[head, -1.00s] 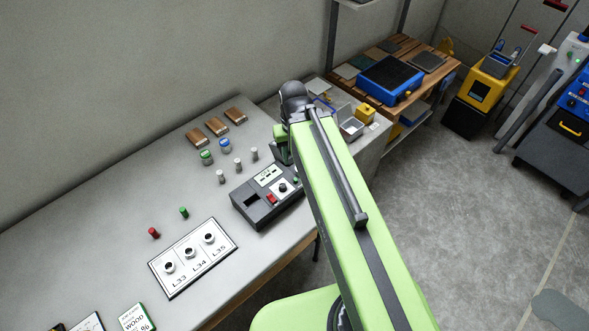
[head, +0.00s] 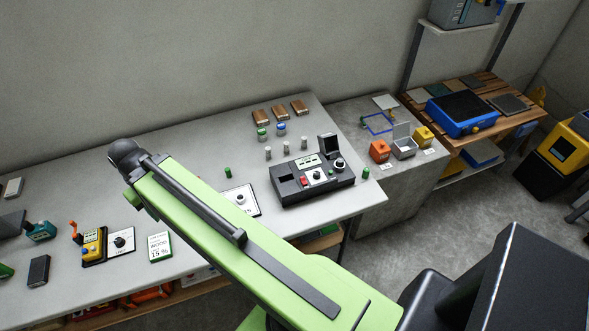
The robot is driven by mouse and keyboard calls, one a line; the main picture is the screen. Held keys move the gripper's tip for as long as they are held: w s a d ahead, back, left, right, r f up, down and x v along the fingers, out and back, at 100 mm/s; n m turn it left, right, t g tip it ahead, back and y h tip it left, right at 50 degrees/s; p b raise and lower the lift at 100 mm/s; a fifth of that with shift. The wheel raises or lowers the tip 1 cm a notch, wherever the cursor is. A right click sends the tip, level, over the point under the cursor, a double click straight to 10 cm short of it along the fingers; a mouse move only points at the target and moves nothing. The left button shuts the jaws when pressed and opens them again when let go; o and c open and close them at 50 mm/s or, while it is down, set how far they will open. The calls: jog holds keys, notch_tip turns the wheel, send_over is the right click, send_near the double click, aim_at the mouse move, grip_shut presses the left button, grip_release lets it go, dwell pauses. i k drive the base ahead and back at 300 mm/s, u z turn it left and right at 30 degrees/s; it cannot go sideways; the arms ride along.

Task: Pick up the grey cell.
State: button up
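Three small grey cylinders stand upright in a row on the grey table: the left one (head: 268,153), the middle one (head: 286,147) and the right one (head: 304,143). They look alike, and I cannot tell which is the grey cell. They stand just behind the black tester device (head: 312,180). My green arm crosses the lower middle of the view, and its black-capped end is over the table, well left of the cylinders. The gripper's fingers are hidden under the arm's end.
Green-lidded (head: 262,134) and blue-lidded (head: 281,129) jars stand behind the cylinders, with wood blocks (head: 280,112) further back. Green cells stand left (head: 228,172) and right (head: 366,172) of the tester. My arm partly covers a white label plate (head: 243,200). The table's back left is clear.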

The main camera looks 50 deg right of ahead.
aim_at(340, 161)
jog(key=u, duration=0.95)
jog(key=k, duration=0.95)
jog(key=z, duration=0.55)
jog(key=i, duration=0.5)
jog(key=u, duration=0.25)
